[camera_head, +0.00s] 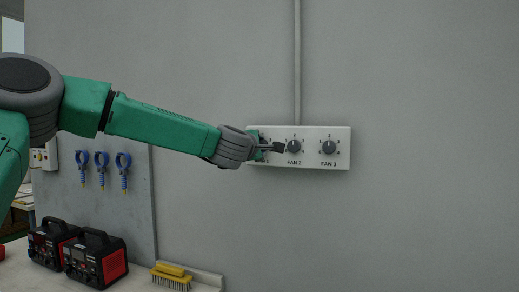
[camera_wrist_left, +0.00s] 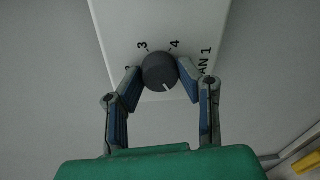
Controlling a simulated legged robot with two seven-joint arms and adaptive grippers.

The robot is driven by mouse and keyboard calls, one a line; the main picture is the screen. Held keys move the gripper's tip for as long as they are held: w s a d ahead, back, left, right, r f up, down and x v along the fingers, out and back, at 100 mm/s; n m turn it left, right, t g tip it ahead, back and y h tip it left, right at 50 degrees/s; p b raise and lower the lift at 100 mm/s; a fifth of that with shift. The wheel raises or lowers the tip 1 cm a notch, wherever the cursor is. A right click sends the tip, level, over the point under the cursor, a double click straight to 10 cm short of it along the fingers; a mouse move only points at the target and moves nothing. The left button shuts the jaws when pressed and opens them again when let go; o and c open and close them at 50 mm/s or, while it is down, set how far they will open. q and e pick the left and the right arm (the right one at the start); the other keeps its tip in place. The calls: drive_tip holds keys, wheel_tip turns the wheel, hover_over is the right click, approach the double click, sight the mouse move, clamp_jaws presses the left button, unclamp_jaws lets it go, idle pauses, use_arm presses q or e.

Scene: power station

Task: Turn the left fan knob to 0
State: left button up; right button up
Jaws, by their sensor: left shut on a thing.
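The left fan knob (camera_wrist_left: 160,72) is a round dark grey knob above the FAN 1 label (camera_wrist_left: 205,60). In the left wrist view its white mark points toward the picture's bottom, slightly right. The numbers 3 and 4 show beyond it; any number by the mark cannot be read. My left gripper (camera_wrist_left: 158,82) has its two fingers closed on opposite sides of this knob. In the head view my left gripper (camera_head: 266,148) covers the FAN 1 knob at the panel's left end. My right gripper is not in view.
The white panel (camera_head: 318,164) also holds the FAN 2 knob (camera_head: 294,146), close to my gripper, and the FAN 3 knob (camera_head: 328,147). A conduit (camera_head: 297,60) runs above. Black-red units (camera_head: 95,258) and a yellow brush (camera_head: 171,277) lie below.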

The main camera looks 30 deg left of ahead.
use_arm(q)
drive_tip(key=shift+f, duration=0.5)
drive_tip(key=o, duration=1.1)
drive_tip(key=shift+o, duration=0.2)
drive_tip(key=shift+w+r, duration=0.1)
drive_tip(key=shift+w, duration=0.1)
drive_tip(key=shift+r, duration=0.1)
drive_tip(key=v, duration=1.1)
drive_tip(key=shift+s, duration=0.45)
